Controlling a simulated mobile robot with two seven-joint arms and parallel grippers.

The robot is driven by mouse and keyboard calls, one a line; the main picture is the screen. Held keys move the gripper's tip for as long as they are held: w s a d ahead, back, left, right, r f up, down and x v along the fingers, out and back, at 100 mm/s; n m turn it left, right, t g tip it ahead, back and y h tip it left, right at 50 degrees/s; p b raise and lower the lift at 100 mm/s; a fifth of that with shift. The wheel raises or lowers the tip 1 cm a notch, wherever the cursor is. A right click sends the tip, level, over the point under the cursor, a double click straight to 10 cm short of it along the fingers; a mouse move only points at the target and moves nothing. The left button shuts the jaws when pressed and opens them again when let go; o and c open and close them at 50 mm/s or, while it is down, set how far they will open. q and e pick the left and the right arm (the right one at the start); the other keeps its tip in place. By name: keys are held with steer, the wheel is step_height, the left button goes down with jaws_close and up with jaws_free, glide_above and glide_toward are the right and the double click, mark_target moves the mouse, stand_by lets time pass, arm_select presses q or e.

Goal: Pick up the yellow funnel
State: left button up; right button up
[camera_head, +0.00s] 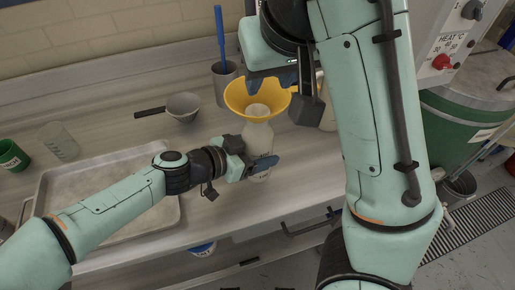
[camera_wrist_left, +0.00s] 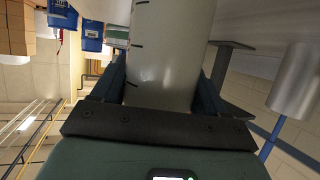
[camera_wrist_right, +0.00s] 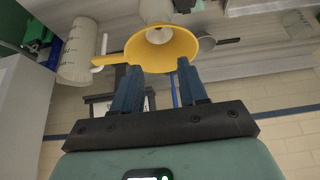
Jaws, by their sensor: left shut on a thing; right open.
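The yellow funnel (camera_head: 236,97) sits on or just behind the mouth of a whitish bottle (camera_head: 258,139) in the head view; exact contact is hard to tell. My left gripper (camera_head: 262,166) is shut on the bottle, whose pale graduated body fills the left wrist view (camera_wrist_left: 165,60). My right gripper (camera_head: 285,84) is above the funnel, its fingers near the rim. In the right wrist view the funnel (camera_wrist_right: 165,52) shows its wide mouth just beyond the open fingertips (camera_wrist_right: 158,75), with nothing between them.
A metal tray (camera_head: 125,222), a clear beaker (camera_head: 58,141), a green cup (camera_head: 12,155) and a dark-handled strainer (camera_head: 184,107) are on the counter. A metal cup with a blue-handled tool (camera_head: 225,82) stands behind the funnel. A pale jug (camera_wrist_right: 78,50) stands beside it. A green drum (camera_head: 455,130) is at right.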

mark_target(272, 114)
steer(key=shift+c, duration=0.8)
steer(key=s+d+r+n+y, duration=0.1)
steer(key=s+d+n, duration=0.15)
steer(key=n, duration=0.85)
steer(key=s+d+r+n+y, duration=0.1)
steer(key=s+d+n, duration=0.15)
steer(key=n, duration=0.75)
steer(key=x, duration=1.2)
steer(key=shift+w+a+r, duration=0.1)
steer(key=shift+w+a, duration=0.05)
steer(key=shift+w, duration=0.1)
jaws_close()
